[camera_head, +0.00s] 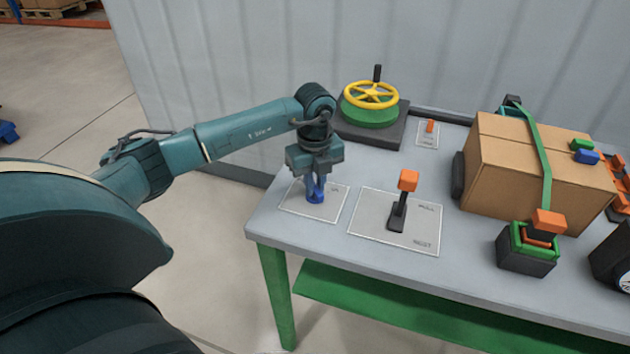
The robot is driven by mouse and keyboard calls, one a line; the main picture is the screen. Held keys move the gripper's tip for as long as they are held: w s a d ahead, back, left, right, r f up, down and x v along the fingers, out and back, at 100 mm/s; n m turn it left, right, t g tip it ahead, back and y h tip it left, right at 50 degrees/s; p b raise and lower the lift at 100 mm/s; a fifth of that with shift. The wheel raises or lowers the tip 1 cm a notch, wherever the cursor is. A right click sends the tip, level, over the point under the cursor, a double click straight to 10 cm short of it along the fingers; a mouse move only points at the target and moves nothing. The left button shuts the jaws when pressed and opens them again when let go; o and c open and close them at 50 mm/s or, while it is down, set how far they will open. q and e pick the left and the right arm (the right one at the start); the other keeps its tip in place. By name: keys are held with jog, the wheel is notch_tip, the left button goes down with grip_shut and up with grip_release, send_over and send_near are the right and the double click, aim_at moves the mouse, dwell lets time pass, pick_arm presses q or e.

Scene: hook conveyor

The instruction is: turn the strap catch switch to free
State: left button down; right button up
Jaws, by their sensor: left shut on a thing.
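My left gripper (315,186) points straight down over the white plate (331,208) at the left end of the table. It is shut on a small blue switch (315,198) that stands on this plate. The fingers cover most of the switch, so its turn position cannot be told, and the plate's lettering is too small to read. The strap (545,165) is green and runs over the cardboard box (497,167) on the right. My right gripper is not in view.
A lever with an orange knob (408,181) stands on a plate just right of the gripper. A yellow handwheel (371,95) on a green base is behind. A black and green block with an orange top (548,222) sits before the box. The grey table (460,240) has green legs.

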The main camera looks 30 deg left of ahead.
aim_at(315, 188)
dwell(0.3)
pick_arm(q)
jog(key=c, duration=1.4)
grip_release()
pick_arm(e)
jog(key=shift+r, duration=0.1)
pick_arm(q)
notch_tip(315, 188, up, 13)
jog(key=b, duration=0.1)
jog(key=shift+r, duration=0.15)
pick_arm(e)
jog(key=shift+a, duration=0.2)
